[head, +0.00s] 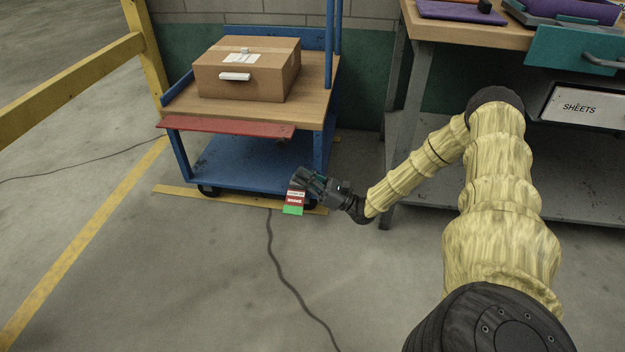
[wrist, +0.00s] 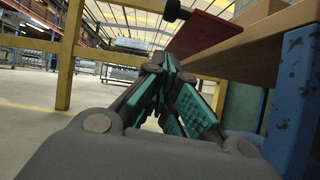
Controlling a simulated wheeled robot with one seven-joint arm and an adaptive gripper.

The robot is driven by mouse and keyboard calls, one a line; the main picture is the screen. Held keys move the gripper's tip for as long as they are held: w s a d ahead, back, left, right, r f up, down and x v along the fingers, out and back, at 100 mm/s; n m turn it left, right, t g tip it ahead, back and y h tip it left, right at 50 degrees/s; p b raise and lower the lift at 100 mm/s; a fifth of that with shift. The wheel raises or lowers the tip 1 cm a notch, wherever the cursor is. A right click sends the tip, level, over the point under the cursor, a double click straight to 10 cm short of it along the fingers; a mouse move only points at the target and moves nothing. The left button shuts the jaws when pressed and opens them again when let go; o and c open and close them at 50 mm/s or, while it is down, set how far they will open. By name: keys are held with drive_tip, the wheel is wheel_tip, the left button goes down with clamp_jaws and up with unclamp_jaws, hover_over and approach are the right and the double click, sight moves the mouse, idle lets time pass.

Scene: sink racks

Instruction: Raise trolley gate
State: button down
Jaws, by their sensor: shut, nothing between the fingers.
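The blue trolley (head: 245,165) has a wooden top deck, and its gate is a red panel (head: 225,126) along the near edge. The gate sticks outward from the deck edge, roughly flat or slightly drooping. In the wrist view the red gate (wrist: 207,32) is above and beyond the fingers, with a black knob (wrist: 175,10) at its edge. My gripper (head: 303,177) is shut and empty, low by the trolley's right front corner, below the gate. In the wrist view my gripper (wrist: 160,62) has its fingertips together, apart from the gate.
A cardboard box (head: 240,75) sits on the deck. A red, white and green tag (head: 294,201) shows beside my gripper. A yellow rail (head: 75,80) stands left and a workbench (head: 465,36) right. A cable (head: 285,280) crosses open floor in front.

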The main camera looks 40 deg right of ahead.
drive_tip(key=w+a+r+b, duration=0.2)
drive_tip(key=w+r, duration=0.1)
drive_tip(key=r, duration=0.2)
drive_tip(key=shift+w+a+r, duration=0.15)
drive_tip(key=shift+w+r, duration=0.05)
drive_tip(key=shift+r, duration=0.1)
drive_tip(key=shift+a+r, duration=0.1)
idle(0.5)
